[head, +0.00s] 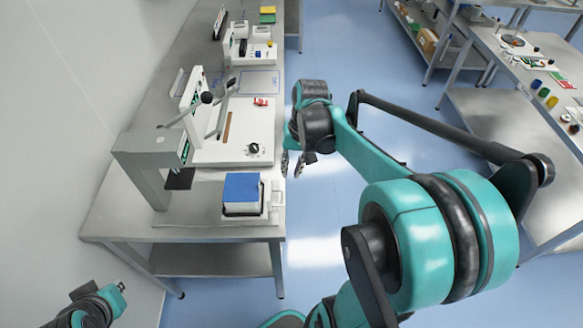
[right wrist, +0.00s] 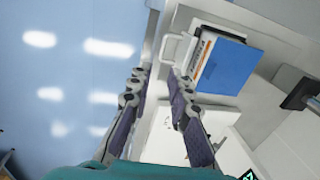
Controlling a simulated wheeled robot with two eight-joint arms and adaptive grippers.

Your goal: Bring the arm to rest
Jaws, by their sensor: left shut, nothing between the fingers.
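My right arm reaches in from the lower right of the head view. Its right gripper (head: 292,168) hangs just off the right edge of the steel workbench (head: 215,231), pointing down. In the right wrist view the right gripper (right wrist: 156,74) has its two fingers apart, with nothing between them. My left gripper (head: 112,290) is low at the left of the head view, near the wall and in front of the bench. It is shut and empty, and only partly in the picture.
A white box with a blue top (head: 241,187) stands on the bench's near right corner, left of my right gripper; it also shows in the right wrist view (right wrist: 228,66). A grey machine post (head: 146,180) rises beside it. Blue floor (head: 330,215) is clear right of the bench.

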